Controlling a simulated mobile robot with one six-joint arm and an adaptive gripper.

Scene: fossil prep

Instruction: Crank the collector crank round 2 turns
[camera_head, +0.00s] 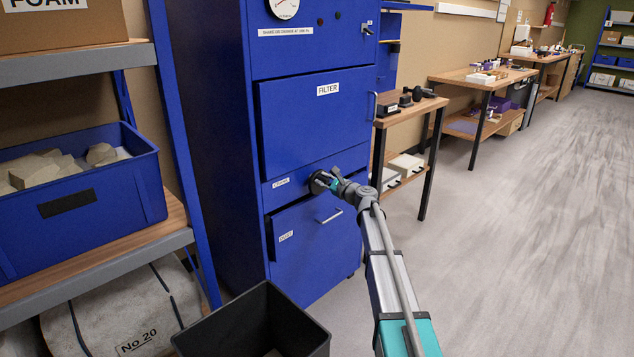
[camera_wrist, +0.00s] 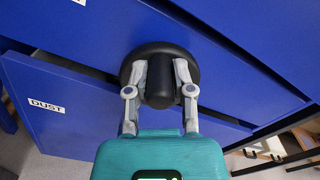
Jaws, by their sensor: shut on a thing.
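The collector crank (camera_wrist: 160,62) is a black round hub with a black knob, on the front of the blue cabinet. In the head view the crank (camera_head: 318,182) sits beside the CRANK label, below the FILTER door and above the DUST drawer. My gripper (camera_wrist: 160,85) is shut on the knob, one finger on each side of it. In the head view my gripper (camera_head: 328,181) reaches the crank from the right and hides part of it. The crank's arm and its angle are hard to make out.
The blue cabinet (camera_head: 215,130) carries a FILTER door (camera_head: 315,120) and a DUST drawer (camera_head: 315,245) with a handle. A black bin (camera_head: 225,325) stands in front on the floor. A shelf with a blue crate (camera_head: 85,210) is at left. Floor at right is clear.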

